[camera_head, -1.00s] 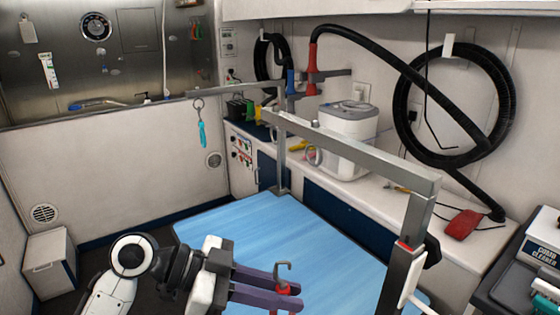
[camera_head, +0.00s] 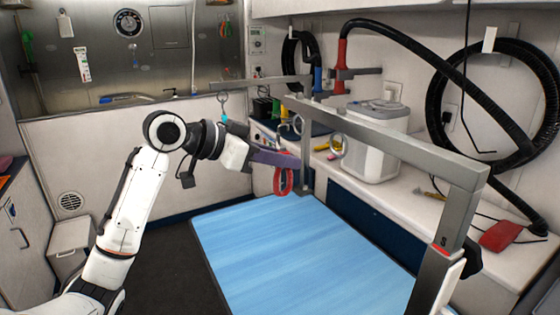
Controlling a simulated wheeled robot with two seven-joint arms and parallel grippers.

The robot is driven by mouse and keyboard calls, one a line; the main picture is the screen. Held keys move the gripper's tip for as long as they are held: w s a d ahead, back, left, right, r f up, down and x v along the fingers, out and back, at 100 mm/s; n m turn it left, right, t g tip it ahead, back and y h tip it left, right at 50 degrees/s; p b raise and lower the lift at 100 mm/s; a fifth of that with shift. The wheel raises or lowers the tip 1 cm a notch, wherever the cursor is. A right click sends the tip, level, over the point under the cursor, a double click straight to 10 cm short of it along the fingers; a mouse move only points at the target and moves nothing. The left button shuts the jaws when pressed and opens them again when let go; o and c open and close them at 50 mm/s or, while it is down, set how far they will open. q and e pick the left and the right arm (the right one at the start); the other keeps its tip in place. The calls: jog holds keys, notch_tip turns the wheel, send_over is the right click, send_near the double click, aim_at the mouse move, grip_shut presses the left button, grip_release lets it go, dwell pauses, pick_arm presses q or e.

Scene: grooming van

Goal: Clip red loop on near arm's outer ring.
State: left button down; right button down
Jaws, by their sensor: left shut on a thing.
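My left gripper (camera_head: 290,160) reaches in from the left with its purple fingers shut on the red loop (camera_head: 283,182). The loop hangs below the fingertips, above the far part of the blue table; its metal hook is hard to make out. The near arm (camera_head: 400,148) is a grey bar running from the right post toward the back left. A metal ring (camera_head: 337,147) hangs from it, to the right of the gripper. Another ring (camera_head: 297,125) shows near the bar's left end, just above the fingertips. The loop looks apart from both rings. My right gripper is out of view.
The blue table (camera_head: 300,250) is bare. A white bin (camera_head: 370,150), yellow tools and a red pouch (camera_head: 500,236) are on the counter at right.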

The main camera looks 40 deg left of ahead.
pick_arm(q)
jog(key=shift+w+d+r+p, duration=0.1)
jog(key=shift+w+d+p, duration=0.25)
jog(key=shift+w, duration=0.5)
jog(key=shift+w+d+p, duration=0.1)
jog(key=shift+w+d, duration=0.3)
jog(key=shift+w, duration=0.4)
jog(key=shift+f+b, duration=0.4)
jog(key=shift+f, duration=0.4)
jog(key=c, duration=1.6)
grip_release()
jog(key=shift+p+v, duration=0.3)
jog(key=shift+v, duration=3.25)
jog(key=shift+v, duration=2.45)
